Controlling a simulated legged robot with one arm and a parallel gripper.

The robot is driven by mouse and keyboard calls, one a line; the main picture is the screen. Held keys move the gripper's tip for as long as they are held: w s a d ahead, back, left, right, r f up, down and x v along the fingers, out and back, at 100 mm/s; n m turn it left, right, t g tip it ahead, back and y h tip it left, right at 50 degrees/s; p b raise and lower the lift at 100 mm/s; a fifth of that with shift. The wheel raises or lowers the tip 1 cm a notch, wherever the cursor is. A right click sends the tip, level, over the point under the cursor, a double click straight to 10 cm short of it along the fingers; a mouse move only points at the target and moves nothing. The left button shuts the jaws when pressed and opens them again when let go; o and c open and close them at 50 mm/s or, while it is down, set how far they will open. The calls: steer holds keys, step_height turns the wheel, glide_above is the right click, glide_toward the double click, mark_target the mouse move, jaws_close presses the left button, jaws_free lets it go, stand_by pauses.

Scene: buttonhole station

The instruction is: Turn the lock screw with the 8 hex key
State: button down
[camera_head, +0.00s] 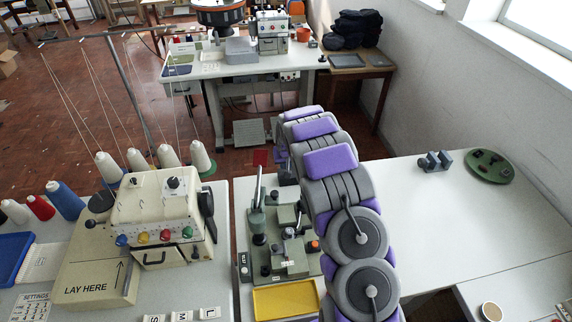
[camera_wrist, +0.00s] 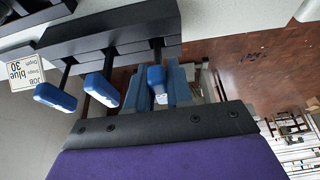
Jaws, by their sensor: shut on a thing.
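In the wrist view, my gripper (camera_wrist: 158,96) is shut on a blue-handled hex key (camera_wrist: 157,76), whose dark shaft meets a black rack (camera_wrist: 125,40). Two more blue-handled keys, one at the far left (camera_wrist: 55,96) and one beside my gripper (camera_wrist: 102,89), hang from the rack. No size mark on the keys is readable. In the head view, my arm hides my gripper and the rack. The green buttonhole fixture (camera_head: 288,262) stands left of my arm, with dark knobs and levers. I cannot tell which part is the lock screw.
A yellow tray (camera_head: 286,301) lies in front of the fixture. A job card (camera_wrist: 22,72) is beside the rack. The white table at right is mostly clear, with a green round plate (camera_head: 489,167) at the back.

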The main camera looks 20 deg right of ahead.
step_height(320, 180, up, 15)
steer(key=p, duration=0.3)
steer(key=shift+f, duration=0.2)
steer(key=shift+a, duration=0.1)
stand_by(0.3)
